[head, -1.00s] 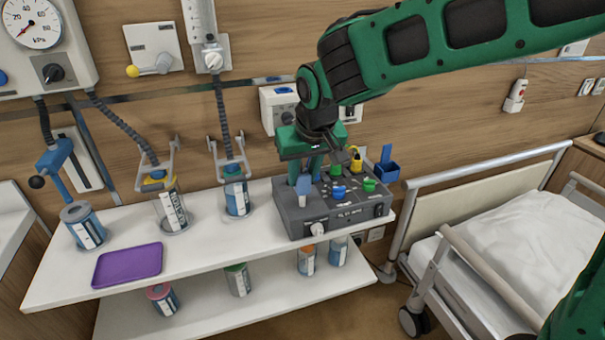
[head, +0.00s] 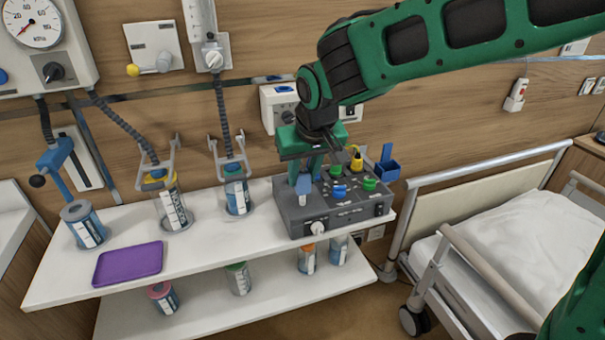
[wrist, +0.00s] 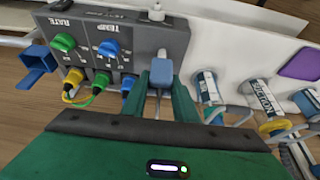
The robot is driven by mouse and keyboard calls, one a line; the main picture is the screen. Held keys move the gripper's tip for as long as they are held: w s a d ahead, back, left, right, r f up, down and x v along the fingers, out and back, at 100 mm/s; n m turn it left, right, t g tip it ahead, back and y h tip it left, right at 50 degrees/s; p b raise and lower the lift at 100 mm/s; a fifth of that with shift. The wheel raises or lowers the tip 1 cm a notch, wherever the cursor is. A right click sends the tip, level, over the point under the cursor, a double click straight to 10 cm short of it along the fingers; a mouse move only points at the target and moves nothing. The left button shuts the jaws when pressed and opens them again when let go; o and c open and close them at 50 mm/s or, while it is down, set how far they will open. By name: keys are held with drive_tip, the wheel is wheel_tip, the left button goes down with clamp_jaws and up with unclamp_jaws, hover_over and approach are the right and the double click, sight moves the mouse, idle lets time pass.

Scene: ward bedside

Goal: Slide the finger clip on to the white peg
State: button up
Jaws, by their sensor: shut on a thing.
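My gripper (head: 304,177) is shut on the light blue finger clip (head: 304,187) and holds it over the left end of a grey control box (head: 345,212). In the wrist view the clip (wrist: 162,72) sits between the green fingers of my gripper (wrist: 161,85), with a small white bit at its far end. I cannot tell whether that bit is part of the clip or a peg. A white peg-like knob (head: 317,229) sticks out of the box's front face. It also shows in the wrist view (wrist: 156,13), apart from the clip.
Green, blue and yellow fittings crowd the box top beside my gripper, such as a green knob (head: 369,184). A blue holder (head: 388,169) stands behind. A canister (head: 237,195) stands close left. The shelf around the purple tray (head: 128,263) has free room. A bed (head: 500,240) is right.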

drive_tip(key=shift+f, duration=1.85)
idle(2.2)
drive_tip(key=o, duration=1.1)
drive_tip(key=v, duration=1)
drive_tip(key=s+d+f+m+g+h, duration=0.1)
drive_tip(key=s+d+f+m, duration=0.2)
drive_tip(key=d, duration=1)
drive_tip(key=s+d+m+g+h, duration=0.15)
drive_tip(key=s+d, duration=0.35)
drive_tip(key=d, duration=0.9)
drive_tip(key=s+d+f+m+g, duration=0.1)
drive_tip(key=s+d, duration=0.3)
drive_tip(key=s, duration=0.4)
drive_tip(key=s+d+f+m+y, duration=0.1)
drive_tip(key=s+d+f+m, duration=0.3)
drive_tip(key=s, duration=0.4)
drive_tip(key=shift+s+d+f+g, duration=0.25)
drive_tip(key=shift+s+d+g, duration=0.15)
drive_tip(key=shift+d, duration=0.35)
